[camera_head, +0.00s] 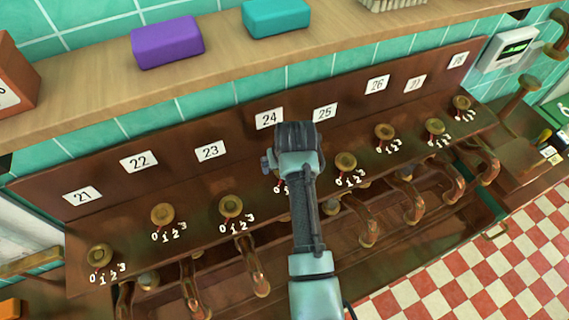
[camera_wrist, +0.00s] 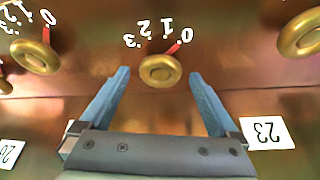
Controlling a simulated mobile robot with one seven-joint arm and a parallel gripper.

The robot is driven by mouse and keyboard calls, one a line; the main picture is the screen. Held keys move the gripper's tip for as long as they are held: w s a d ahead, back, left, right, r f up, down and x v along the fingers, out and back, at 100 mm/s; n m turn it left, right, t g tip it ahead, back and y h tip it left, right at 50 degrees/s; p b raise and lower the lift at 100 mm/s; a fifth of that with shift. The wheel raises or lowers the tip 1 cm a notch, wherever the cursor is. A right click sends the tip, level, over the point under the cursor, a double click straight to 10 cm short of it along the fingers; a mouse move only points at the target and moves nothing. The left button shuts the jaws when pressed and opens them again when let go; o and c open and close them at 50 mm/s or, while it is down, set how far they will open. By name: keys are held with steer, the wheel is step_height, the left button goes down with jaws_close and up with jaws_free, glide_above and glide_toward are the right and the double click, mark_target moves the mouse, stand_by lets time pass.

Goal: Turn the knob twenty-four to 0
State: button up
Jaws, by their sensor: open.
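The knob twenty-four (camera_wrist: 160,70) is a round brass knob with a red pointer. In the wrist view its pointer lines up with the 0 of its white 0-to-3 marks. My gripper (camera_wrist: 159,73) is open, with one blue finger on each side of this knob and visible gaps between. I cannot tell how deep the fingertips reach. In the head view my gripper (camera_head: 284,165) is in front of the panel below the label 24 (camera_head: 268,118), and it hides most of the knob and some of its marks.
Neighbouring knobs stand close on both sides: knob 23 (camera_head: 231,206) and knob 25 (camera_head: 346,162). Bent copper spouts (camera_head: 252,270) hang below the row. A wooden shelf (camera_head: 220,88) with a purple block (camera_head: 167,43) and a teal block (camera_head: 276,17) runs above the panel.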

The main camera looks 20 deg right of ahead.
steer(key=d+b+v, duration=0.1)
steer(key=b+v, duration=0.2)
steer(key=v, duration=1)
steer(key=shift+a, duration=0.5)
